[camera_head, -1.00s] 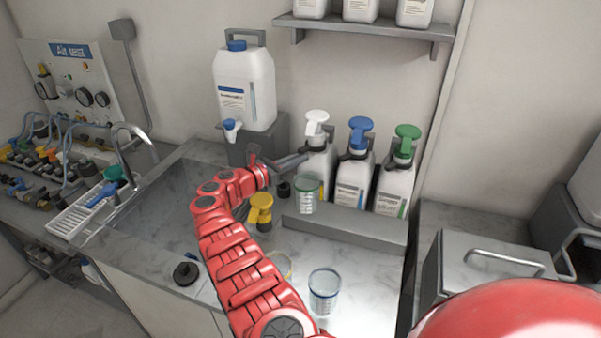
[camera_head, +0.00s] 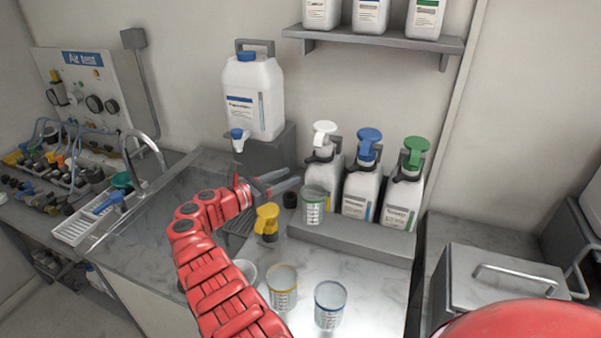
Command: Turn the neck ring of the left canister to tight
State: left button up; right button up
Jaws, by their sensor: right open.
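The left canister (camera_head: 322,174) is white with a white pump head (camera_head: 324,129) and stands upright at the left of a row of three. Its dark neck ring (camera_head: 322,154) shows small below the pump head, and its setting cannot be read. My right gripper (camera_head: 296,180) is open and empty, left of this canister and a little below its neck, with its fingers pointing at the bottle. The fingers appear apart from the neck. My left gripper is not in view.
The blue-pump canister (camera_head: 362,190) and green-pump canister (camera_head: 403,198) stand close on the right, on a grey step (camera_head: 350,236). Cups (camera_head: 330,304) stand in front. A shelf (camera_head: 375,38) hangs above.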

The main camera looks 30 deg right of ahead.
jog(key=b+v, duration=0.1)
jog(key=v, duration=0.9)
jog(key=shift+a, duration=0.4)
